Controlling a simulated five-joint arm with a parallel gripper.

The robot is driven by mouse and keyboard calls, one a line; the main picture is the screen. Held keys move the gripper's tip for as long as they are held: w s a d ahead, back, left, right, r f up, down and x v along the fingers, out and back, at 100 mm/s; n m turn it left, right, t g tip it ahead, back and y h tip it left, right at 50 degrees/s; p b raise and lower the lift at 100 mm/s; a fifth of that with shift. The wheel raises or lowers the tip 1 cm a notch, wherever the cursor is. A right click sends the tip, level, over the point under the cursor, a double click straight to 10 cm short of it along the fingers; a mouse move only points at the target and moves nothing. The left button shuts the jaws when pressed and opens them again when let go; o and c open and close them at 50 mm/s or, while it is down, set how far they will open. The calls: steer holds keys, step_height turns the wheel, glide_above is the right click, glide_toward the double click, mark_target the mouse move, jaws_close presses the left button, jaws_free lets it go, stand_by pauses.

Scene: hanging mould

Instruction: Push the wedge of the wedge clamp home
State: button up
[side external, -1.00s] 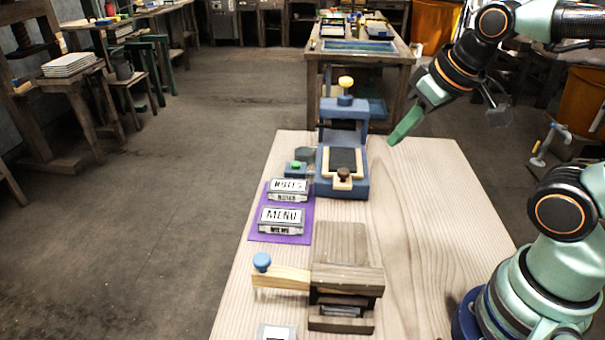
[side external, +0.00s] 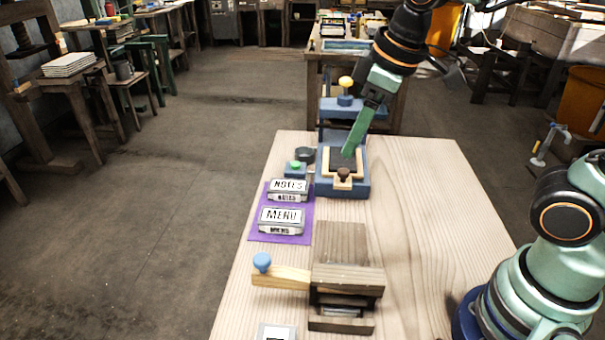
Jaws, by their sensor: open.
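The wedge clamp (side external: 345,285) is a dark wooden block frame at the front of the table. Its pale wooden wedge (side external: 283,278) sticks out of the clamp's left side, with a blue round knob (side external: 262,261) on its outer end. My gripper (side external: 348,154) is well behind the clamp, over the bed of the blue press, and points down. It is open and appears empty, though its two fingers overlap in this view. It is apart from the wedge.
The blue press (side external: 358,186) with a yellow knob stands at the back of the table (side external: 430,200). NOTES (side external: 288,187) and MENU (side external: 282,219) blocks rest on a purple mat (side external: 257,236). Another block (side external: 276,332) lies at the front edge.

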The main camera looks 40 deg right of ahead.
steer(key=w+a+f+n+g, duration=0.1)
steer(key=w+a+n+g, duration=0.1)
steer(key=a+n, duration=0.65)
steer(key=n+g, duration=0.2)
steer(key=n, duration=0.2)
glide_above(262, 259)
step_height(262, 259, down, 3)
steer(key=shift+m+h, duration=0.25)
steer(key=shift+h, duration=0.15)
step_height(262, 259, down, 12)
steer(key=shift+r, duration=0.1)
jaws_close()
